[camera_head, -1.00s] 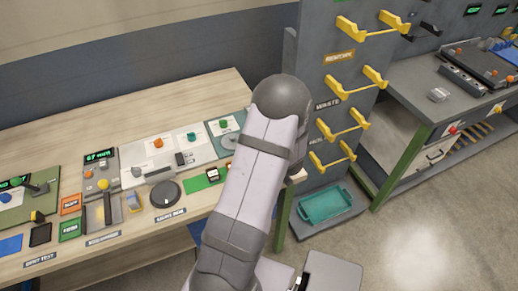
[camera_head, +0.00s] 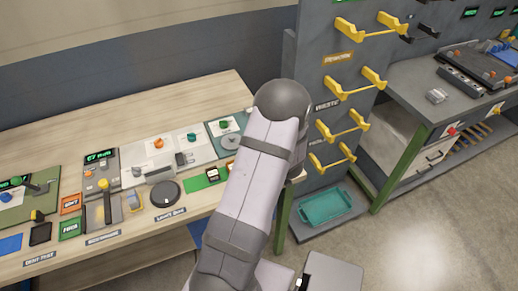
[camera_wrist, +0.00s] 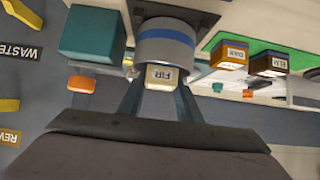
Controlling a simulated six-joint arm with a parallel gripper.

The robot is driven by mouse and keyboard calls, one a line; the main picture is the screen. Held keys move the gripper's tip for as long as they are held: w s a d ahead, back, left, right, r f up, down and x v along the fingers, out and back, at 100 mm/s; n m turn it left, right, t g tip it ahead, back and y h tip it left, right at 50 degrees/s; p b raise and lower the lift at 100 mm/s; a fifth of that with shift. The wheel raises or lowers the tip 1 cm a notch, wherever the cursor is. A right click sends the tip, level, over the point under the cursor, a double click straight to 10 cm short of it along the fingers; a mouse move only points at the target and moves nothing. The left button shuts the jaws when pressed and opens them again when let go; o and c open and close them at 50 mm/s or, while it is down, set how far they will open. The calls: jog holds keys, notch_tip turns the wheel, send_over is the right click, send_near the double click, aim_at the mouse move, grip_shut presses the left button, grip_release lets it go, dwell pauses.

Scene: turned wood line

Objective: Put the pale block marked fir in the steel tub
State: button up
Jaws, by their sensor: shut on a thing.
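The pale block marked FIR (camera_wrist: 162,76) is between the fingers of my gripper (camera_wrist: 160,92) in the wrist view, its label upside down. My gripper is shut on it. A grey metal cylinder with a blue band (camera_wrist: 165,50), which looks like the steel tub, is just beyond the block. I cannot tell whether the block touches it, and the inside is not visible. In the head view my arm hides the gripper, the block and this cylinder.
In the wrist view a teal box (camera_wrist: 92,36) stands left of the cylinder. In the head view a teal tray (camera_head: 327,207) lies below yellow hooks (camera_head: 340,130).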

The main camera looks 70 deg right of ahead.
jog(key=o, duration=1.1)
jog(key=shift+s+a+f+g+y, duration=0.15)
jog(key=shift+a+f, duration=0.2)
jog(key=shift+f, duration=0.2)
jog(key=shift+a+f+g+y, duration=0.15)
jog(key=shift+a+f, duration=0.15)
jog(key=shift+f, duration=0.25)
jog(key=shift+s+d+r+p, duration=0.1)
jog(key=shift+r+p, duration=0.3)
jog(key=shift+r, duration=0.2)
jog(key=v, duration=1.1)
jog(key=shift+d+r, duration=0.2)
jog(key=shift+r, duration=0.2)
jog(key=w+a+n+g+y, duration=0.1)
jog(key=w+a+n+g, duration=0.1)
jog(key=w+a, duration=0.55)
jog(key=w+a+n+g+y, duration=0.15)
jog(key=w+a, duration=0.25)
jog(key=w, duration=0.7)
jog(key=s+a+n+g+y, duration=0.1)
jog(key=a, duration=0.9)
jog(key=s+a+r+n+g+y, duration=0.1)
jog(key=a+n+y, duration=0.1)
jog(key=a, duration=0.8)
jog(key=s+a+n+g+y, duration=0.1)
jog(key=a+n+g+y, duration=0.1)
jog(key=a, duration=0.8)
jog(key=shift+a+r, duration=0.2)
jog(key=shift+r, duration=0.15)
